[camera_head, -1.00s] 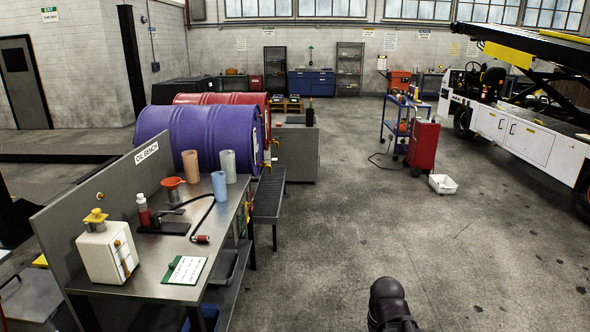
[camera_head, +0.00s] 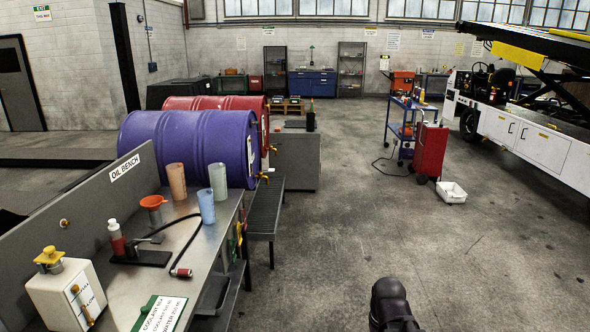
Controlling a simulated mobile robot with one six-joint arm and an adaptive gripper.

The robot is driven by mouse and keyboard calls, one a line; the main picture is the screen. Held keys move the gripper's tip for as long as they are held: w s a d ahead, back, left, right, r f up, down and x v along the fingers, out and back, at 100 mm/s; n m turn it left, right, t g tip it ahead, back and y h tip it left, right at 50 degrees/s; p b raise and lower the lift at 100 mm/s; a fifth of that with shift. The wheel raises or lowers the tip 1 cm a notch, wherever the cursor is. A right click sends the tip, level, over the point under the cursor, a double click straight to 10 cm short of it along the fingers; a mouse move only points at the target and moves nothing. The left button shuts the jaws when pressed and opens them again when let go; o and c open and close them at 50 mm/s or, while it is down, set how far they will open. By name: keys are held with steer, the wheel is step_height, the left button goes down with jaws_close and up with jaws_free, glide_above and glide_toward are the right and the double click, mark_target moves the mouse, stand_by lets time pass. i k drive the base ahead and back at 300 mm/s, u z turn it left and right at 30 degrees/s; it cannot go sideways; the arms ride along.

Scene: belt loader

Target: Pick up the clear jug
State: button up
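A dark rounded part of my own arm shows at the bottom right of centre; my gripper's fingers are not in view.
Blue (camera_head: 185,140) and red (camera_head: 215,103) drums lie behind the bench, with a dark slatted stand (camera_head: 264,205) beside them. The middle floor is clear.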

mark_target(216, 171)
steer(key=u, duration=0.1)
steer(key=i, duration=3.65)
steer(key=u, duration=0.7)
